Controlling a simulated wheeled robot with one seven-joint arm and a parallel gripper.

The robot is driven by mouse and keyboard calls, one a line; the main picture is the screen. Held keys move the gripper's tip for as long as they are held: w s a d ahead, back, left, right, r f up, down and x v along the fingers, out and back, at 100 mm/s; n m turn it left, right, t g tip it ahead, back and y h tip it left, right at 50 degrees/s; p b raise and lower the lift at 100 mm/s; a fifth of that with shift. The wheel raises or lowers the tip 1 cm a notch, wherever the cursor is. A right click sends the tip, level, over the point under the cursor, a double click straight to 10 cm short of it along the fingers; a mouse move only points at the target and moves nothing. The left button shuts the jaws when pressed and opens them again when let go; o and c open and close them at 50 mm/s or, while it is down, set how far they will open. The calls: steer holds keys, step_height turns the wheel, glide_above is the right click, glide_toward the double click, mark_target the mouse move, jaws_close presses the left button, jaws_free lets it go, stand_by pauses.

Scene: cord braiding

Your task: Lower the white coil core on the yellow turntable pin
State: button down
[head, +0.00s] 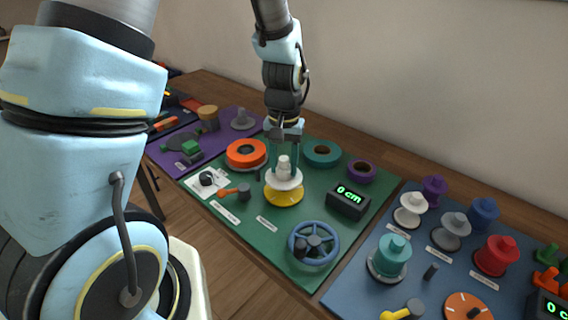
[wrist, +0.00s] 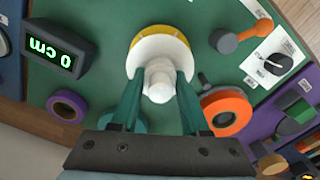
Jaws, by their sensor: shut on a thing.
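The white coil core (head: 283,181) is a round flange with a stubby knob on top, upright over the yellow turntable (head: 284,198) on the green mat. My gripper (head: 284,163) points down and is shut on the core's knob. In the wrist view, the green fingers (wrist: 158,88) press both sides of the white core (wrist: 148,52). The yellow turntable (wrist: 164,32) shows as a rim past the core's far edge. The turntable's pin is hidden beneath the core. I cannot tell whether the core touches the turntable.
On the green mat (head: 240,225) are an orange ring (head: 246,153), a teal ring (head: 322,153), a purple ring (head: 362,171), a "0 cm" display (head: 349,200) and a blue handwheel (head: 314,242). A blue mat with several spools lies right, a purple mat (head: 232,117) left.

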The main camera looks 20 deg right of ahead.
mark_target(284, 176)
steer(key=shift+f, duration=0.1)
steer(key=shift+f+b, duration=0.8)
steer(key=shift+f, duration=0.3)
steer(key=shift+f, duration=0.1)
steer(key=shift+f+b, duration=0.55)
steer(key=shift+f, duration=0.2)
steer(key=shift+c, duration=1.6)
jaws_free()
steer(key=shift+r, duration=0.1)
steer(key=shift+r+p, duration=3.4)
steer(key=shift+r, duration=0.6)
